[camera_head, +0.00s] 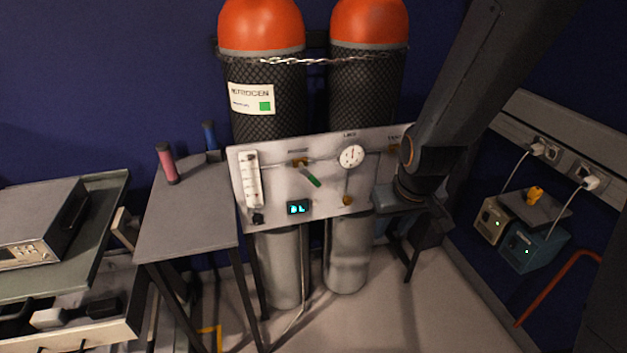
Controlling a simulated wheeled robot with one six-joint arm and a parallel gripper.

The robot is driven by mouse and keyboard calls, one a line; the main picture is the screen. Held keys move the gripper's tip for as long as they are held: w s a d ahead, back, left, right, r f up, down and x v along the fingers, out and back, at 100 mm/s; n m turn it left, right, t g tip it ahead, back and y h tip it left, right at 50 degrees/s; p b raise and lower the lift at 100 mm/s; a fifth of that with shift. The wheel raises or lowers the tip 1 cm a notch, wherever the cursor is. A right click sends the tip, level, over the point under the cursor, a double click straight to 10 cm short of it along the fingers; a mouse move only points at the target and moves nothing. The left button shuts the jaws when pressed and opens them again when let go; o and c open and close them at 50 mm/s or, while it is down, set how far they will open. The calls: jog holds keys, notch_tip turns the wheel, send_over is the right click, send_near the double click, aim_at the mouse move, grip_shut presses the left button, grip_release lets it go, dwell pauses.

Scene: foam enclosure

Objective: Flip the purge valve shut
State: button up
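A white gas panel (275,196) stands in front of two gas cylinders. Near its upper middle is a small brass valve (300,162) with a green lever (310,177) slanting down to the right. I take this to be the purge valve; its label is too small to read. My dark arm comes down from the upper right and covers the panel's right end. My gripper (425,207) is at the arm's lower end, right of the panel and apart from the green lever. Its fingers cannot be made out against the dark parts.
The panel also carries a flowmeter (251,180), a round gauge (351,156), a lit display (298,207) and a brass knob (347,200). A grey table (190,215) with pink and blue handles stands left. Blue power boxes (532,248) and a red bar (550,290) are right.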

jog(key=w+a+f+n+t+y, duration=0.1)
jog(key=w+a+f+n+t, duration=0.15)
jog(key=w, duration=0.45)
jog(key=w+a+f+n+t, duration=0.1)
jog(key=w+a+f+t, duration=0.25)
jog(key=w, duration=0.25)
jog(key=n+t+y+b, duration=0.2)
jog(key=n+t+y, duration=0.25)
jog(key=t, duration=0.35)
send_near(315, 182)
jog(key=x, duration=0.3)
jog(key=shift+n+h, duration=0.3)
jog(key=shift+h, duration=0.05)
jog(key=shift+p+x, duration=0.95)
jog(key=shift+x, duration=2.75)
jog(key=shift+a+r, duration=0.15)
grip_shut()
